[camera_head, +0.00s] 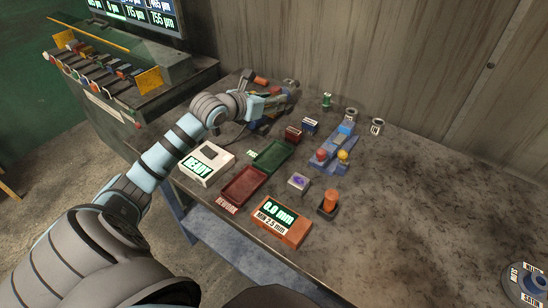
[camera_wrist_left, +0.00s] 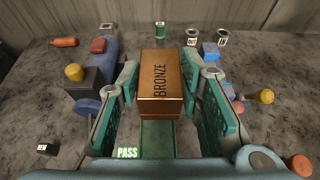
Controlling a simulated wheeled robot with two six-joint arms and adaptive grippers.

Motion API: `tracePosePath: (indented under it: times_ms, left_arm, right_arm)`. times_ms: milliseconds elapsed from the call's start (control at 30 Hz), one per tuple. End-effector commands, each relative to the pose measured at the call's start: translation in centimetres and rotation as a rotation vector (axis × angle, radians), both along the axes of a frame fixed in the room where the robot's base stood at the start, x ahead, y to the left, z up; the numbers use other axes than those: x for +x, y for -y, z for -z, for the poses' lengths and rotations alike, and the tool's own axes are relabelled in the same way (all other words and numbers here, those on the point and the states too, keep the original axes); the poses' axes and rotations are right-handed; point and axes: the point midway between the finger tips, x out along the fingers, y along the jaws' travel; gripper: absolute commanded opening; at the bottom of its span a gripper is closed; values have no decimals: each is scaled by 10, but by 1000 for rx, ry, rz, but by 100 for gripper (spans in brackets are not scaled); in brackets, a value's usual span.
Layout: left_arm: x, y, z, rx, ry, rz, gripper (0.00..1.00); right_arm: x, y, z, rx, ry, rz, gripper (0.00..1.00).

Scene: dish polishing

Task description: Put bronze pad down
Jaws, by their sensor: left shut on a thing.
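The bronze pad (camera_wrist_left: 161,88) is a copper-brown block lettered BRONZE, held upright between the teal-padded fingers of my left gripper (camera_wrist_left: 163,92). In the head view my left gripper (camera_head: 272,101) is over the back left of the table, and I cannot make out the pad there. In the head view the green tray (camera_head: 272,156) lies beside a red REWORK tray (camera_head: 243,186). My right gripper is out of view.
A white READY box (camera_head: 207,164), an orange gauge reading 0.0 mm (camera_head: 281,223) and a blue fixture with red and yellow knobs (camera_head: 334,153) stand around the trays. A dark red block (camera_head: 293,134) and blue block (camera_head: 310,126) stand behind. The table's right side is mostly clear.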

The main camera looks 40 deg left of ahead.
Motion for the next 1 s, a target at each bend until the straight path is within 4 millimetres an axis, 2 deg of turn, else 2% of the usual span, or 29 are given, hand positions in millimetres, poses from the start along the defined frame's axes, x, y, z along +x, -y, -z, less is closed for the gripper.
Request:
tracePosePath:
  times_ms: [67,167,367,500,733,900,1000]
  left_arm:
    - [4,-5,0,-2,4,-24,0]
    - [4,-6,19,-3,-1,-31,0]
    - [3,-5,89,-5,-2,-30,0]
    - [4,-5,133,-3,1,-29,0]
    - [4,-5,165,-1,3,-27,0]
    - [4,-5,196,0,3,-28,0]
    - [4,-6,197,2,5,-27,0]
  right_arm:
    - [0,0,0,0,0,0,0]
    - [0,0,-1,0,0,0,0]
    - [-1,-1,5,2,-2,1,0]
    - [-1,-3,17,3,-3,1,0]
    - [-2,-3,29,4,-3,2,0]
    - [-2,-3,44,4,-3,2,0]
    - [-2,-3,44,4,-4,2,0]
